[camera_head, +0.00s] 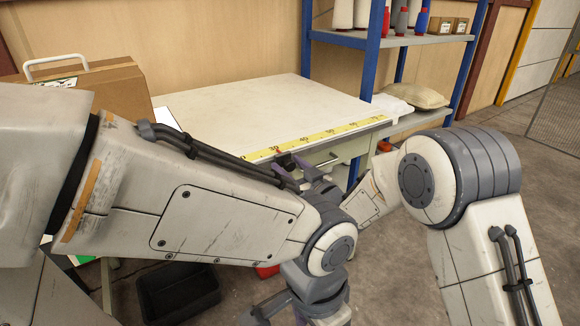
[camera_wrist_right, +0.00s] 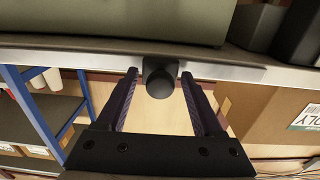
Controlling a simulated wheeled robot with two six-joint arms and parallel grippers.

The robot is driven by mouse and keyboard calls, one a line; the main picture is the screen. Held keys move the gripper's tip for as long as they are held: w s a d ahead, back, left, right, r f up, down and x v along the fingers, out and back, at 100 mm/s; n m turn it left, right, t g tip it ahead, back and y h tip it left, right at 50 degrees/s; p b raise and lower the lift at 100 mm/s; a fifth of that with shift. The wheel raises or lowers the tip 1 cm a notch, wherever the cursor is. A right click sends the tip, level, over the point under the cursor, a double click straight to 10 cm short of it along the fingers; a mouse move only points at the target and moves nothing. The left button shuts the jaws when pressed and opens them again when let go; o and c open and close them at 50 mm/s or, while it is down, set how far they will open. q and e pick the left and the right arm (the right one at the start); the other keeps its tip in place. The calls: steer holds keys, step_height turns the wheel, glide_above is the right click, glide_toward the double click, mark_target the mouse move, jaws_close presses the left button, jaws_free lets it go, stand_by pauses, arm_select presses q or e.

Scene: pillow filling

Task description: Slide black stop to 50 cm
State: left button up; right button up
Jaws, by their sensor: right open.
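The black stop (camera_wrist_right: 159,80) shows in the right wrist view as a round dark knob on a pale metal rail (camera_wrist_right: 225,72). My right gripper (camera_wrist_right: 159,76) is open, with one finger on each side of the knob and a gap visible on both sides. In the head view, the right gripper (camera_head: 303,170) is at the table's front edge, beside the yellow ruler (camera_head: 330,137), near its lower-numbered left part. A small red mark (camera_head: 278,151) shows there. The stop is hard to make out in that view. My left gripper (camera_head: 268,311) is low at the bottom edge, partly cut off.
The pale tabletop (camera_head: 240,110) is clear in the middle. A cardboard box (camera_head: 110,95) is at the left. A blue shelf (camera_head: 372,50) with spools stands behind right. A black bin (camera_head: 178,292) is on the floor. My left arm hides the table's near left part.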

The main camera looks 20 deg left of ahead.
jaws_close()
steer(key=w+d, duration=0.4)
steer(key=w, duration=0.1)
steer(key=w+d+p, duration=0.1)
steer(key=w+d, duration=0.2)
steer(key=w, duration=0.2)
steer(key=w+d+p, duration=0.1)
steer(key=w+d, duration=0.3)
steer(key=shift+w+d, duration=0.3)
steer(key=shift+w, duration=0.1)
arm_select(q)
steer(key=shift+w+r, duration=1)
steer(key=shift+r, duration=0.15)
arm_select(e)
steer(key=shift+w+d, duration=0.4)
steer(key=shift+w, duration=0.15)
jaws_free()
steer(key=shift+s+d, duration=0.1)
arm_select(q)
steer(key=shift+r+p, duration=0.3)
steer(key=shift+p, duration=0.15)
arm_select(e)
steer(key=v, duration=1)
